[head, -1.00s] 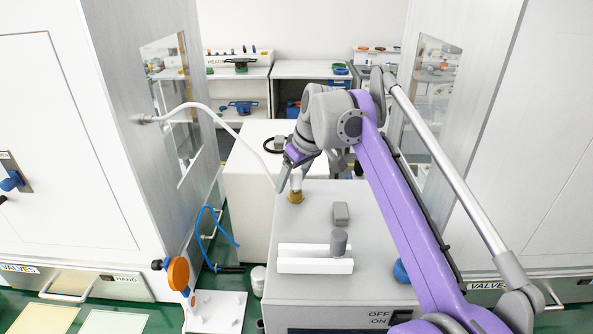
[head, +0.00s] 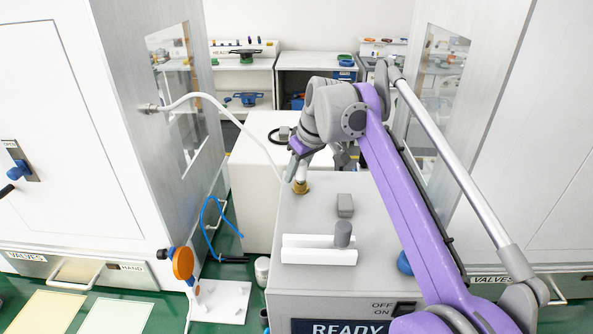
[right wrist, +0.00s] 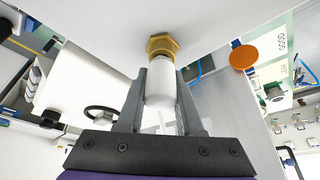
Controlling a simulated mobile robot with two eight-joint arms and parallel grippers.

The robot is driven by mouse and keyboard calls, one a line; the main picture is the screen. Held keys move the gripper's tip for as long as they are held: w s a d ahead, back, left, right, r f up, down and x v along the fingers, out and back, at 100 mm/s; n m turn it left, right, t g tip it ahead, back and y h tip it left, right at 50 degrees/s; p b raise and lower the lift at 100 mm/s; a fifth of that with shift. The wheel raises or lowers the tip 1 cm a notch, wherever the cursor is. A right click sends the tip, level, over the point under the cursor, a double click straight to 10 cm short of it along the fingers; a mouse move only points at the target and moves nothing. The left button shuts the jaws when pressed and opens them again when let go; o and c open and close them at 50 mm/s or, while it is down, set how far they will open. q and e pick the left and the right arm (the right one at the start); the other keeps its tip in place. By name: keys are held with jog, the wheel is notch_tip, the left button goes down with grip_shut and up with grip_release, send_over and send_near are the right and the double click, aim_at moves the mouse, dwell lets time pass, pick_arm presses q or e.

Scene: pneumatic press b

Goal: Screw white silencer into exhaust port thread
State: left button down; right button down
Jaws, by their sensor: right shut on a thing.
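The white silencer (right wrist: 160,88) is between the fingers of my right gripper (right wrist: 161,110), which is shut on it. It is in line with the brass exhaust port (right wrist: 162,46) and its end meets the brass hex; how deep the thread sits is hidden. In the head view, the brass port (head: 300,187) stands on the far top of the grey press housing (head: 322,215). My right gripper (head: 295,168) is right above the port there, and the silencer shows only as a small white part (head: 302,173). My left gripper is not in view.
A white hose (head: 215,103) arcs from the left cabinet down close to my right gripper. An orange disc (head: 183,263) stands at left.

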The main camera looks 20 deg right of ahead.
jog(key=m, duration=0.2)
jog(key=m+h, duration=0.2)
jog(key=m, duration=0.1)
jog(key=shift+d+m, duration=0.25)
jog(key=shift+m, duration=0.05)
jog(key=m, duration=0.2)
jog(key=m+h, duration=0.1)
jog(key=m, duration=0.1)
jog(key=d+m+g+h, duration=0.1)
jog(key=m, duration=0.1)
jog(key=shift+s, duration=0.15)
jog(key=c, duration=0.8)
grip_release()
jog(key=shift+a, duration=0.1)
jog(key=n, duration=0.2)
jog(key=n+y, duration=0.1)
jog(key=n, duration=0.1)
jog(key=n+t+y, duration=0.1)
jog(key=n, duration=0.1)
jog(key=shift+a, duration=0.3)
jog(key=n, duration=0.2)
jog(key=n+y, duration=0.1)
jog(key=n, duration=0.1)
jog(key=n+y, duration=0.1)
jog(key=shift+a+n, duration=0.4)
